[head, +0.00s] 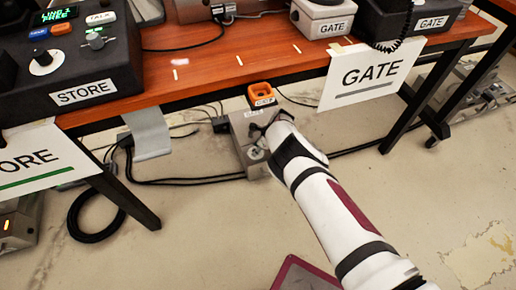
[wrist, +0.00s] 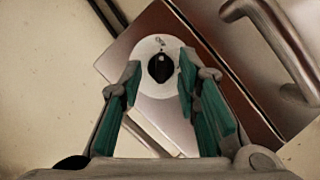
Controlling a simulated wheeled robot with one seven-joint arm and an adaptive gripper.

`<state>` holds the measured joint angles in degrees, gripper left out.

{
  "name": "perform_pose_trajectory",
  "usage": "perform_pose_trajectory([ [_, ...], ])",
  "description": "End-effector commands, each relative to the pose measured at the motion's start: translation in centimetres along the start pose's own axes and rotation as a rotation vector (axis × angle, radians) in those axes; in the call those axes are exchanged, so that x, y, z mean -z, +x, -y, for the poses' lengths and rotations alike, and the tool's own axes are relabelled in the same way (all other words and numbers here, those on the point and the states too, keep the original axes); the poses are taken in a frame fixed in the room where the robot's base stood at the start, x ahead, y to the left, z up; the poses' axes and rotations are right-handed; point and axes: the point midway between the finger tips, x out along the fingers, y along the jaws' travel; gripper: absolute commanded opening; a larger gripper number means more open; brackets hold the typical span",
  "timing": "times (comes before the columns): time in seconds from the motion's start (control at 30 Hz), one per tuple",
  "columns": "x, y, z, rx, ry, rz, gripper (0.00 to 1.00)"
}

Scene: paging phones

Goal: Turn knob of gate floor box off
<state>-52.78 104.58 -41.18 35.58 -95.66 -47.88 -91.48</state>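The gate floor box (head: 240,140) is a grey metal box on the floor under the table, with an orange-framed piece labelled GATE (head: 262,95) at its back. Its knob (wrist: 160,68) is a black knob on a round white dial in the wrist view. I see a gap on both sides, and I cannot tell how far above the knob the fingertips are.
A metal handle (wrist: 270,40) rises from the box at the right of the wrist view. Black cables (head: 190,180) run along the floor to the box. The wooden table (head: 220,65) overhangs behind, with a hanging GATE sign (head: 370,73) and dark legs (head: 125,200). Open floor lies in front.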

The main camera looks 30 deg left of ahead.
Motion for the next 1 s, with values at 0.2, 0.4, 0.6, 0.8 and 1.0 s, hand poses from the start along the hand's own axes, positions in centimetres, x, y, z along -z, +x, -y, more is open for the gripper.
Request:
perform_pose_trajectory([
  [0.2, -0.1, -0.1, 0.1, 0.002, 0.001, 0.001, 0.30],
  [0.4, -0.2, -1.1, 0.3, 0.004, 0.002, 0.001, 0.30],
  [0.6, -0.1, -3.2, 0.0, 0.001, 0.003, 0.001, 0.30],
  [0.8, 4.0, -4.7, 0.1, 0.001, 0.009, 0.000, 0.30],
  [1.0, 7.8, -6.3, 0.1, 0.001, 0.006, 0.001, 0.30],
])
